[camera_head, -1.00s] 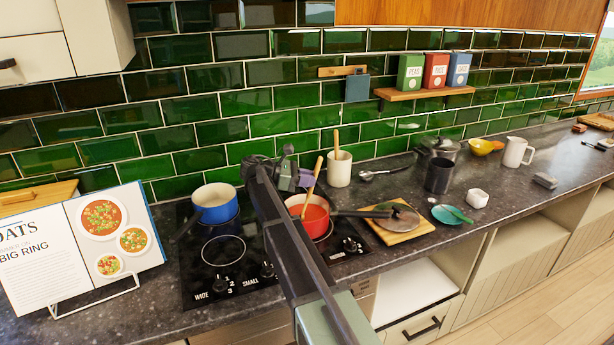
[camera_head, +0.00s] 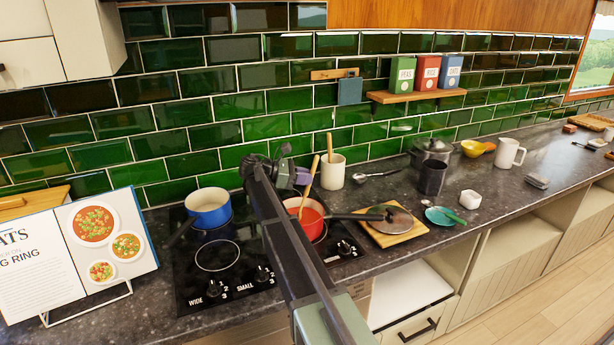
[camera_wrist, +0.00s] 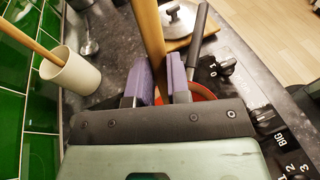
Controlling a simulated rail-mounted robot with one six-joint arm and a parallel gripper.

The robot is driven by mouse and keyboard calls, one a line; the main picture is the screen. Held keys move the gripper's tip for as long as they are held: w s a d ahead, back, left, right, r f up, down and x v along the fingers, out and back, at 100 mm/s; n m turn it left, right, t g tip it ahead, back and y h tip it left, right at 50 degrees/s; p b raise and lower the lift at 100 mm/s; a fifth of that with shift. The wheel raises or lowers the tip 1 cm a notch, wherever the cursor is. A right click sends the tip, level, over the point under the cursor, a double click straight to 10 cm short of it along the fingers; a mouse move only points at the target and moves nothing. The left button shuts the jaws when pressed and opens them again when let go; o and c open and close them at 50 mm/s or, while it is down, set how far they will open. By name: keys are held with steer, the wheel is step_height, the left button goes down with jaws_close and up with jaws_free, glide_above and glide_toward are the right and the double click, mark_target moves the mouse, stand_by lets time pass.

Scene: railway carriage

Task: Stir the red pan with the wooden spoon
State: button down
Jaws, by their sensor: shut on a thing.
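The red pan (camera_head: 309,222) sits on the right part of the black hob, its dark handle pointing right. It holds red contents. The wooden spoon (camera_head: 309,181) stands tilted in the pan, its lower end hidden inside it. In the wrist view the spoon (camera_wrist: 149,35) rises between the purple fingers of my gripper (camera_wrist: 161,84), which is shut on it. In the wrist view a red strip of the pan's rim (camera_wrist: 203,92) shows behind the right finger.
A blue pot (camera_head: 209,209) stands left on the hob. A recipe book (camera_head: 75,255) stands at the left.

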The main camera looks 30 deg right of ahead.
steer(key=shift+s, duration=0.4)
step_height(320, 180, up, 10)
steer(key=p, duration=0.9)
steer(key=shift+p, duration=0.4)
stand_by(0.9)
